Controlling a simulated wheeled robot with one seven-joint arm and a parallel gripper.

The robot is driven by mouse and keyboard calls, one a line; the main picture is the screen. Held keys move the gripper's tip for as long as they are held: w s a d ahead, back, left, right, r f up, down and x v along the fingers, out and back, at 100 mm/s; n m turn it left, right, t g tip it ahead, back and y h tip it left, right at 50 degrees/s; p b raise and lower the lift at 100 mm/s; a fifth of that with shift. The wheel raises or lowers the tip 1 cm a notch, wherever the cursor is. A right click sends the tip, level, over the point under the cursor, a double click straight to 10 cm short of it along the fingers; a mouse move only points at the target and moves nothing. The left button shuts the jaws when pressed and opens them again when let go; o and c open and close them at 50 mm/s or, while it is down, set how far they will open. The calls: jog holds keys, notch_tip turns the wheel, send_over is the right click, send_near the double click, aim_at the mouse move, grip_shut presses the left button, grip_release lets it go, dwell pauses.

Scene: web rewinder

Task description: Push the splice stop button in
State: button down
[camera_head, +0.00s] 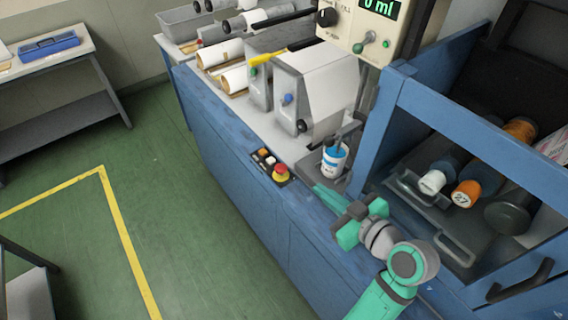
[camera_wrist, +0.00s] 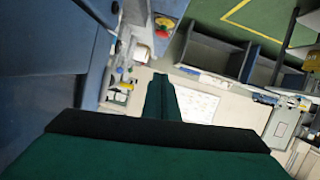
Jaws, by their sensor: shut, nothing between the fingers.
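A small dark button panel (camera_head: 266,160) sits on the front edge of the blue machine's worktop. It bears a red mushroom button (camera_head: 281,171) on a yellow collar, with small orange and white buttons to its left. No labels are readable, so I cannot tell which is the splice stop. My gripper (camera_head: 318,188) is shut and empty, right of the panel and apart from the buttons. Its closed fingers (camera_wrist: 162,82) show in the wrist view.
A white and blue can (camera_head: 334,162) stands just behind my fingers. The blue frame (camera_head: 388,110) of the machine rises to the right, with rolls (camera_head: 466,193) inside. Grey splicing units (camera_head: 305,95) stand behind the panel. The green floor in front is open.

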jog(key=shift+d+r, duration=0.2)
jog(key=shift+r, duration=0.05)
send_over(281, 170)
jog(key=s, duration=0.1)
notch_tip(281, 170, down, 6)
jog(key=f, duration=0.1)
jog(key=shift+s+d+f, duration=0.1)
jog(key=shift+d+f, duration=0.15)
jog(key=shift+f, duration=0.25)
jog(key=shift+s+d+f, duration=0.1)
jog(key=shift+d+f, duration=0.1)
jog(key=shift+f, duration=0.3)
jog(key=shift+w+d+f, duration=0.1)
jog(key=shift+f, duration=0.55)
